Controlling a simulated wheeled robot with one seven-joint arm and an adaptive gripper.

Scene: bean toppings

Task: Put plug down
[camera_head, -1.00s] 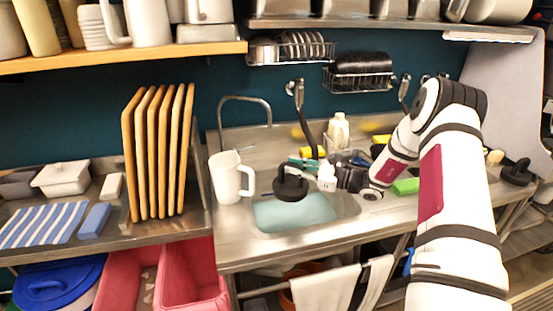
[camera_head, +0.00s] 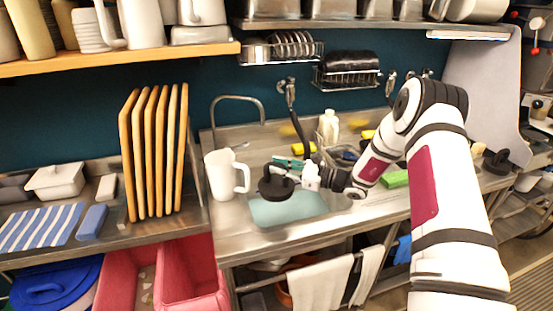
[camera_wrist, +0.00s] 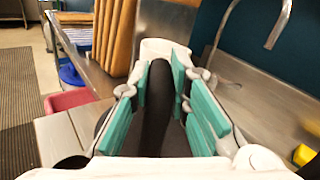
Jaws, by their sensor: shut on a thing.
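The plug is a black round piece with a thick black handle (camera_head: 275,186). In the wrist view the black handle (camera_wrist: 158,105) stands between the teal pads of my gripper (camera_wrist: 160,90). My fingers partly hide the plug, and its height above the basin is hard to tell.
A white pitcher (camera_head: 221,176) stands just left of the plug. A white bottle (camera_head: 328,127) and a green sponge (camera_head: 396,179) are on the counter. Another black plug-like piece (camera_head: 497,162) lies at the far right. Wooden boards (camera_head: 153,150) stand at the left.

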